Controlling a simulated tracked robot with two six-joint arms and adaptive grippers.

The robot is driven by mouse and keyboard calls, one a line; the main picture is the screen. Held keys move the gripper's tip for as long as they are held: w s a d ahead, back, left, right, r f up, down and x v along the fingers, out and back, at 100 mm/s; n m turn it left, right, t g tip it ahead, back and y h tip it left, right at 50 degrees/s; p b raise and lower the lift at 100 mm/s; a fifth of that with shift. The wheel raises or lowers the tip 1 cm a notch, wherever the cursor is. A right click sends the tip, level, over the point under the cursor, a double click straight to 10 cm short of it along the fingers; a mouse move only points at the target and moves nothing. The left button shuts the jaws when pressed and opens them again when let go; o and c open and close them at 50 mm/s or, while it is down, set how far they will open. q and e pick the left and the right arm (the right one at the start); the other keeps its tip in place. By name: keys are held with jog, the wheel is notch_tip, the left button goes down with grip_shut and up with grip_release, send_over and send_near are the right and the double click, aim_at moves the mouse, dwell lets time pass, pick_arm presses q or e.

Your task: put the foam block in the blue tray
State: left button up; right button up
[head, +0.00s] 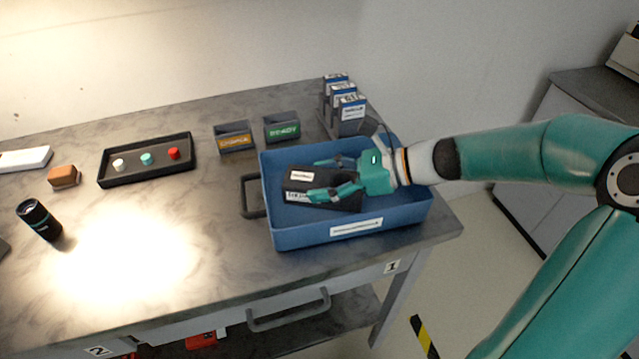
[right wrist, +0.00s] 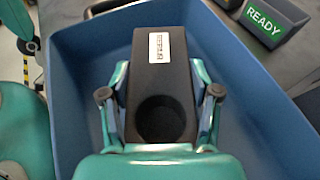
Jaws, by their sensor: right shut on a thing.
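The foam block is a black block with a white label and a round recess. It shows in the head view (head: 300,184) and in the right wrist view (right wrist: 160,75). The blue tray (head: 290,238) stands at the right end of the table, and its wall also shows in the right wrist view (right wrist: 62,110). My right gripper (head: 335,178) reaches in from the right and is shut on the foam block, one finger on each side. The block is inside the tray's walls; whether it touches the floor I cannot tell. My left gripper is not in view.
Two small bins (head: 234,140) (head: 281,130) and a rack of labelled boxes (head: 350,108) stand behind the tray. A black tray (head: 150,176) with three coloured pieces, a brown block (head: 64,177) and a black cylinder (head: 38,219) are left. The table's front middle is clear.

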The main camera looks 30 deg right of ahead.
jog(key=shift+f, duration=0.2)
jog(key=o, duration=1.2)
jog(key=shift+r, duration=0.1)
jog(key=shift+r, duration=0.15)
jog(key=p+v, duration=0.1)
jog(key=v, duration=1.1)
